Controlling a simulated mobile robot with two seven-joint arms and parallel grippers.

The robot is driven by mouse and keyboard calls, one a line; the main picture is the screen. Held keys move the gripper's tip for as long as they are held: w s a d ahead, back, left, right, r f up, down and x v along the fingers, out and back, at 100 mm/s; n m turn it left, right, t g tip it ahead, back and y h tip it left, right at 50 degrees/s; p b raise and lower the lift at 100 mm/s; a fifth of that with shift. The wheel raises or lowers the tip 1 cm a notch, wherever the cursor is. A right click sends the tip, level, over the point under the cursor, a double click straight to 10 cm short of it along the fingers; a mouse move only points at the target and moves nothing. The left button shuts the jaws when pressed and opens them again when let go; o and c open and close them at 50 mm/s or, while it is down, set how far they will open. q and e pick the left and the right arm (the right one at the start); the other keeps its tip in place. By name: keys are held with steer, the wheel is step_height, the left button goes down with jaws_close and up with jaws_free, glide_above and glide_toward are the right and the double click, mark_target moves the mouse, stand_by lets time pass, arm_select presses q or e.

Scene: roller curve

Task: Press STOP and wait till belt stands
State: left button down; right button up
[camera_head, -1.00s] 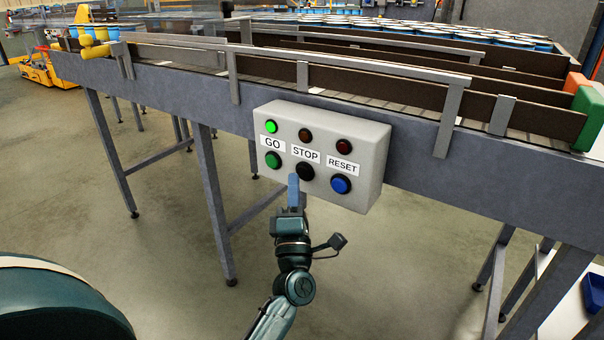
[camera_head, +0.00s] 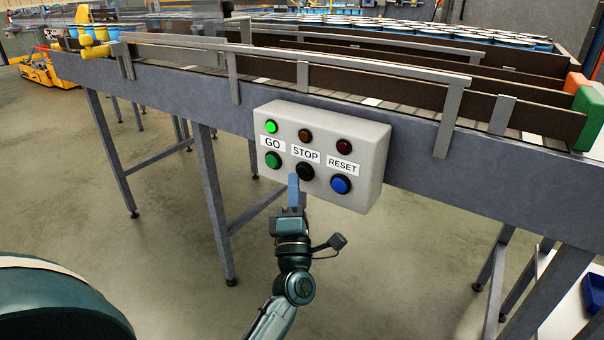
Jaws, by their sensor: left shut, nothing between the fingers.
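A grey control box (camera_head: 370,150) is fixed to the side of the conveyor (camera_head: 400,115). The black STOP button (camera_head: 305,172) sits under the STOP label, between the green GO button (camera_head: 273,160) and the blue RESET button (camera_head: 340,185). The green lamp (camera_head: 271,126) above GO is lit; the other two lamps look dark. My left gripper (camera_head: 293,182) is shut and empty, its blue fingertips just below and left of the STOP button. I cannot tell whether they touch it. The belt (camera_head: 372,101) shows in part between its rails. My right gripper is not in view.
Conveyor legs (camera_head: 213,205) stand left of my arm, with more at the right. Several blue cans (camera_head: 480,37) stand on the line behind. A yellow machine (camera_head: 45,65) is at the far left. The floor below the box is open.

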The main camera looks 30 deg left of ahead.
arm_select(q)
steer(key=shift+w, duration=0.45)
steer(key=shift+w+b, duration=0.3)
steer(key=shift+w, duration=0.15)
stand_by(0.7)
steer(key=shift+s, duration=0.1)
steer(key=shift+s+p, duration=0.3)
steer(key=shift+s, duration=0.5)
steer(key=s+p, duration=0.1)
steer(key=s, duration=0.4)
steer(key=shift+a, duration=0.2)
